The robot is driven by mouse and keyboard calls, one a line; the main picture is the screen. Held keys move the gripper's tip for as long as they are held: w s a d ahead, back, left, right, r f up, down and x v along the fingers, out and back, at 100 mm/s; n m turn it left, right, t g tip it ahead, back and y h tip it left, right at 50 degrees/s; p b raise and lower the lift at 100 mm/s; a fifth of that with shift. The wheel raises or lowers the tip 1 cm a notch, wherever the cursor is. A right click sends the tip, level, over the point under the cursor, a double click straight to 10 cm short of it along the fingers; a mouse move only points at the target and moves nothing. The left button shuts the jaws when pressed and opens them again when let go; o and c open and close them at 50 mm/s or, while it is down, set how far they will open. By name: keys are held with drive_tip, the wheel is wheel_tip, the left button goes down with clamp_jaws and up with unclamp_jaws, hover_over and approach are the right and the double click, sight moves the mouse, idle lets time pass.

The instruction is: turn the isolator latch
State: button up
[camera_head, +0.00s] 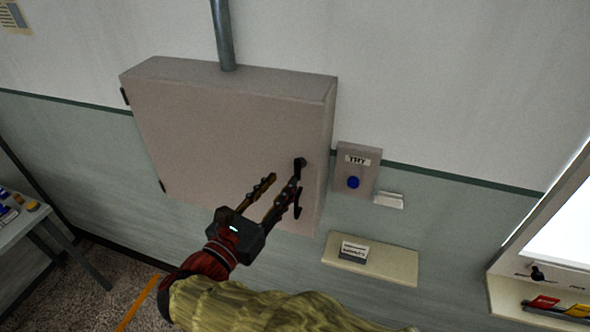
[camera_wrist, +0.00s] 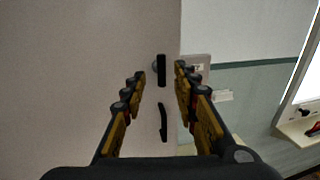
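A grey wall cabinet (camera_head: 225,130) has two black fittings near its right edge. The upper one is a short upright black latch (camera_head: 299,167) on a round grey boss; it also shows in the wrist view (camera_wrist: 161,70). The lower one is a slim, slightly bent black handle (camera_wrist: 163,122), partly behind a finger in the head view. I cannot tell for sure which is the isolator latch. My gripper (camera_head: 284,181) is open and empty in front of the door. In the wrist view the upper latch appears between the fingertips; contact is not visible.
Right of the cabinet are a grey box with a blue button (camera_head: 353,183) and a small white holder (camera_head: 389,200). Below them a cream shelf (camera_head: 395,262) carries a small sign. A conduit (camera_head: 223,35) enters the cabinet top. A table (camera_head: 35,222) stands at far left.

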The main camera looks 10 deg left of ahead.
sight(296, 167)
drive_tip(key=x, duration=0.6)
drive_tip(key=shift+w+d, duration=0.15)
drive_tip(key=shift+w, duration=0.15)
drive_tip(key=shift+c, duration=0.8)
clamp_jaws()
